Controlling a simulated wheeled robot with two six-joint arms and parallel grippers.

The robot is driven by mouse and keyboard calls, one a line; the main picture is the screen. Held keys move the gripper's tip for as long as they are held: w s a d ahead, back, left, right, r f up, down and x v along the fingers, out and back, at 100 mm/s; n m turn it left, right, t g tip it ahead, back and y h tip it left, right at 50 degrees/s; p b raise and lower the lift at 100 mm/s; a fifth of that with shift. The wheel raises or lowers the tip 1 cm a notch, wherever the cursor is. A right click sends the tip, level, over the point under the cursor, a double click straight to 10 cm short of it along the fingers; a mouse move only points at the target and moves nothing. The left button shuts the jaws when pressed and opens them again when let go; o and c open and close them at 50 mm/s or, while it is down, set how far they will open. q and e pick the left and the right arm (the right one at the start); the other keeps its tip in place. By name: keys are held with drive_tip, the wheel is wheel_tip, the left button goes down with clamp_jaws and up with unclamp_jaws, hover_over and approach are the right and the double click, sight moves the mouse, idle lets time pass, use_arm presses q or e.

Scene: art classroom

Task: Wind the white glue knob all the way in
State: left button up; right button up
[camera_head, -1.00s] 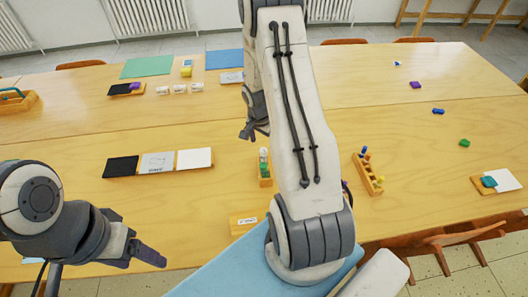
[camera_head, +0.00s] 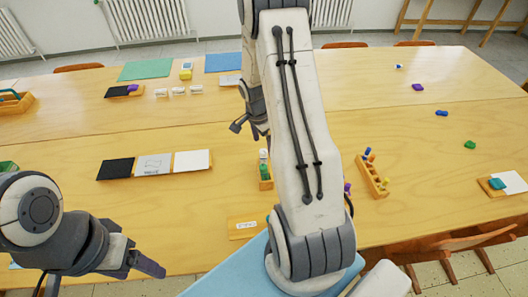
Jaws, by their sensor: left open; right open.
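A small wooden holder (camera_head: 265,184) stands mid-table, left of my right arm. In it are small upright pieces: a white-topped one (camera_head: 263,154) and a green one below it; which part is the glue knob is too small to tell. My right gripper (camera_head: 246,130) hangs above and behind the holder, open, apart from it, partly hidden by my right arm. My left gripper (camera_head: 150,266) is at the lower left near the table's front edge, open and empty, far from the holder.
A labelled wooden block (camera_head: 245,227) lies near the front edge. A wooden rack (camera_head: 373,176) with coloured pieces stands right of my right arm. Several small coloured pieces are scattered right. Clear wood lies between.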

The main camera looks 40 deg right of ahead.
drive_tip(key=shift+d+f+b, duration=0.1)
drive_tip(key=shift+f+b, duration=1)
drive_tip(key=shift+f, duration=0.1)
idle(0.5)
drive_tip(key=c, duration=1.4)
drive_tip(key=shift+c, duration=0.2)
drive_tip(key=n+p, duration=0.1)
drive_tip(key=n, duration=0.2)
drive_tip(key=shift+r+n+t+p, duration=0.15)
drive_tip(key=shift+n+t+p, duration=0.15)
drive_tip(key=shift+n, duration=0.1)
drive_tip(key=shift+n+p, duration=0.85)
drive_tip(key=shift+n, duration=0.45)
drive_tip(key=shift+n+p, duration=1.4)
drive_tip(key=shift+w+n+t+y+p, duration=0.1)
drive_tip(key=shift+n+t+y+p, duration=0.2)
drive_tip(key=shift+n+p, duration=1.2)
